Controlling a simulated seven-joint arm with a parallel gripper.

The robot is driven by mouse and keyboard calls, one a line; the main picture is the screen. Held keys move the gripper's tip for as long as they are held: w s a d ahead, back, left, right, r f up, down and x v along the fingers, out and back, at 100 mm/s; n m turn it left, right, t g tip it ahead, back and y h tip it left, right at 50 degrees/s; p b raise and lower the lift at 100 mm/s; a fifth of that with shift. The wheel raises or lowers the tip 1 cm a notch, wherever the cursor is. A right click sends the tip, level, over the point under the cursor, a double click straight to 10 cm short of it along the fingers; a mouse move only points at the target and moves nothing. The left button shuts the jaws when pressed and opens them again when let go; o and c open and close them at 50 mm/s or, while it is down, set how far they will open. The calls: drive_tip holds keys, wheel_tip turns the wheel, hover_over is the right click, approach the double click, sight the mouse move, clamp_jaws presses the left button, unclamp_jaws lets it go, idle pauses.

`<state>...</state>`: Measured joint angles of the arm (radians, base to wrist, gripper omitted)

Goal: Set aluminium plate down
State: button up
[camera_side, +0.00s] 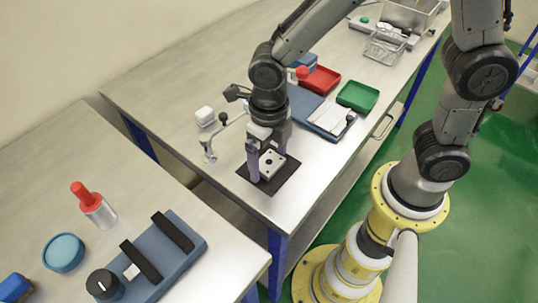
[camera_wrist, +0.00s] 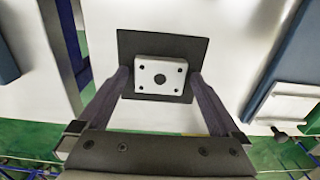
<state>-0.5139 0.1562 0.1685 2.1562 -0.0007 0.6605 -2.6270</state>
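The aluminium plate (camera_side: 272,160) is a small light rectangle with a dark round centre hole and small corner holes. It is level, between the two fingers of my gripper (camera_side: 267,163), above the black square mat (camera_side: 286,178). In the wrist view the plate (camera_wrist: 146,75) sits over the middle of the mat (camera_wrist: 188,46). The fingers of my gripper (camera_wrist: 162,80) are against its left and right edges. I cannot tell whether its underside touches the mat.
A white block (camera_side: 204,114) and a small metal stand (camera_side: 209,152) are left of the mat. A blue board (camera_side: 318,124) with a pale plate, a green tray (camera_side: 358,97) and a red tray (camera_side: 320,79) lie behind it. The table's front edge is close to the mat.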

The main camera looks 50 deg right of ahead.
sight(269, 162)
drive_tip(key=shift+r, duration=0.15)
wheel_tip(269, 162, up, 12)
drive_tip(key=s+d+r+m+t, duration=0.1)
drive_tip(key=d+m, duration=0.4)
drive_tip(key=m, duration=0.7)
drive_tip(key=s+d+r+m+t, duration=0.1)
drive_tip(key=s+d+m, duration=0.4)
drive_tip(key=m, duration=0.7)
drive_tip(key=s+d+r+m+t, duration=0.1)
drive_tip(key=s+d+m+t, duration=0.2)
drive_tip(key=m, duration=0.9)
drive_tip(key=shift+s+d+t, duration=0.3)
drive_tip(key=shift+s+d, duration=0.75)
drive_tip(key=shift+d, duration=0.2)
